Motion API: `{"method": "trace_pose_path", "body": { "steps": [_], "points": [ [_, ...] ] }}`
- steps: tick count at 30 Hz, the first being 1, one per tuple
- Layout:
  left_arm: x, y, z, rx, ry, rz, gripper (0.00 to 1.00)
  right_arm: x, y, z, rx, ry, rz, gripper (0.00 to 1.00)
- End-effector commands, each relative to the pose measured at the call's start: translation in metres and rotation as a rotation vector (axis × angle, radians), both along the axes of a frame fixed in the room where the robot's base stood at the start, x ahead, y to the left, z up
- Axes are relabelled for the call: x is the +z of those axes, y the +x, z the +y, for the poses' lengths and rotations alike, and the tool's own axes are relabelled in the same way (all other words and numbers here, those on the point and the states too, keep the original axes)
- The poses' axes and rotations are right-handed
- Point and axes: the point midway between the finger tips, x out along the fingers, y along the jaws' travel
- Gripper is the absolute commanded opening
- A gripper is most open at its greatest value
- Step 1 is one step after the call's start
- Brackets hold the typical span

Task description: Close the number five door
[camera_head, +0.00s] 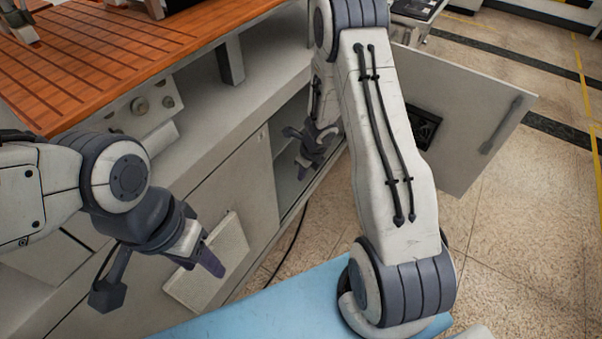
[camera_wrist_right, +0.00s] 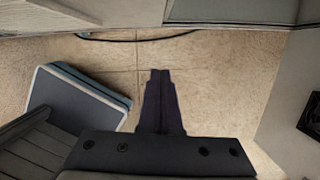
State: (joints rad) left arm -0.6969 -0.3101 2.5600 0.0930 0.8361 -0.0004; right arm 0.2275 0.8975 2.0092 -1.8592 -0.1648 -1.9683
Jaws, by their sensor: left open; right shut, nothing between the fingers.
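A pale grey cabinet door (camera_head: 465,130) stands swung wide open on the right of the head view, with a bar handle (camera_head: 500,125) near its free edge and a dark square panel on its face. I cannot read a number on it. The door also shows at the right edge of the right wrist view (camera_wrist_right: 291,135). My right gripper (camera_head: 303,162) is shut and empty in front of the open cabinet compartment, left of the door; its fingers point over bare floor in the wrist view (camera_wrist_right: 160,75). My left gripper (camera_head: 160,282) is open and empty, near a pale panel at lower left.
The grey cabinet (camera_head: 232,180) runs under a slatted orange-brown worktop (camera_head: 90,60). My right arm crosses the middle of the head view and hides part of the door and opening. A dark cable (camera_head: 290,245) lies along the cabinet's foot. Tiled floor (camera_head: 530,230) is clear at right.

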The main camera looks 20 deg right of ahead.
Motion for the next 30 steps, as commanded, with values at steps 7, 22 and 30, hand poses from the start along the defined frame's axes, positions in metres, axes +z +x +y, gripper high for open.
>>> {"method": "trace_pose_path", "body": {
  "steps": [7, 22, 30],
  "points": [
    [0.033, 0.0, 0.0, 0.0, -0.001, -0.001, 0.5, 0.056, -0.01, -0.006, 0.004, -0.001, -0.003, 0.0],
    [0.054, 0.0, 0.0, 0.0, 0.0, 0.0, 0.5, 0.097, -0.02, -0.012, 0.004, 0.0, 0.0, 0.0],
    [0.054, 0.0, 0.0, 0.0, 0.0, 0.0, 0.5, 0.128, -0.001, 0.004, -0.215, -0.002, -0.067, 0.0]
  ]
}}
